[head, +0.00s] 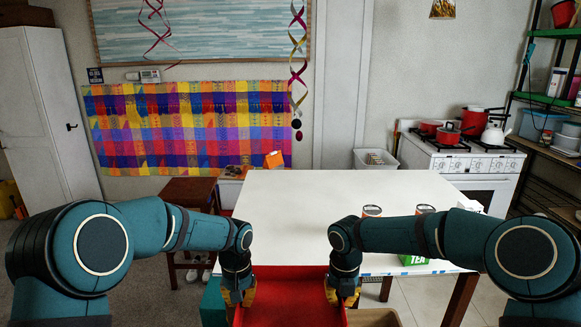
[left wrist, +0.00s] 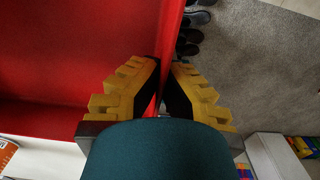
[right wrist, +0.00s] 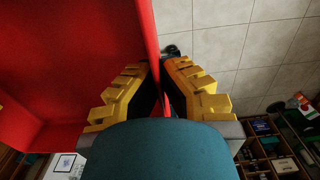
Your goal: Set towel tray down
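The red tray (head: 290,290) is in front of me at the near edge of the white table (head: 330,195), low in the head view. My left gripper (head: 239,296) is shut on its left wall, with the wall between the fingers in the left wrist view (left wrist: 163,72). My right gripper (head: 342,296) is shut on its right wall, as the right wrist view (right wrist: 161,70) shows. The part of the tray in view is bare red; I see no towel. The tray's near part is cut off by the frame, and I cannot tell what supports it.
Two cans (head: 372,211) (head: 425,209) and a green tea box (head: 413,260) are at the table's right side, partly behind my right arm. The table's middle and left are clear. A wooden stool (head: 190,190) stands left, a stove (head: 465,160) back right.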

